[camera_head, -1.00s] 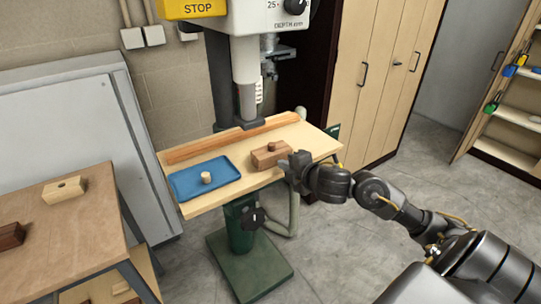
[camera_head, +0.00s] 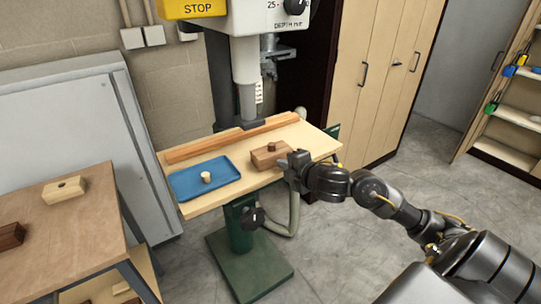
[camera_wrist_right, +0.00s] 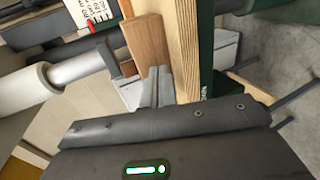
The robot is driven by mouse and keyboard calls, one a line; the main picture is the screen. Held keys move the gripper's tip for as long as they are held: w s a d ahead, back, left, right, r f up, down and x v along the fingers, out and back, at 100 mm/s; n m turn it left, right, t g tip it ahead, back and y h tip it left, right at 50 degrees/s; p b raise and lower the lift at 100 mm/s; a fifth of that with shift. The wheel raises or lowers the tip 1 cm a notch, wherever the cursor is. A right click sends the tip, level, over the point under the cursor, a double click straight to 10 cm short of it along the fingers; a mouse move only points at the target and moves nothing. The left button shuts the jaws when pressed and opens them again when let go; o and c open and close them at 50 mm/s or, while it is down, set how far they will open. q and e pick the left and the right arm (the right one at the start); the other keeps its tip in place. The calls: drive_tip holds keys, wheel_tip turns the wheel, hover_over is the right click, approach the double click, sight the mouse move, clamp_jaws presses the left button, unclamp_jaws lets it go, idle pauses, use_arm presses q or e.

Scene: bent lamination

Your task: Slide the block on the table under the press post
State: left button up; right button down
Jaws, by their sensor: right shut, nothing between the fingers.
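The brown wooden block (camera_head: 265,159) with a small darker knob on top sits on the right part of the press table (camera_head: 312,146). The press post (camera_head: 246,68), a grey cylinder, hangs from the press head behind and left of the block. My right gripper (camera_head: 287,168) is shut and empty, at the block's right end. In the right wrist view its fingertips (camera_wrist_right: 155,84) are up against or very near the block (camera_wrist_right: 147,40); contact is unclear. The post also shows there (camera_wrist_right: 85,67). My left gripper is not in view.
A long wooden strip (camera_head: 195,149) lies along the back of the press table. A blue tray (camera_head: 190,187) holding a small round peg (camera_head: 206,178) is left of the block. A workbench (camera_head: 92,215) with wooden pieces stands at the left.

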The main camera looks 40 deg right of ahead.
sight(277, 156)
drive_tip(key=shift+w, duration=3.7)
drive_tip(key=shift+s, duration=0.55)
drive_tip(key=f+p+v, duration=0.1)
drive_tip(key=v, duration=0.7)
drive_tip(key=shift+s+f, duration=0.25)
drive_tip(key=shift+f, duration=0.1)
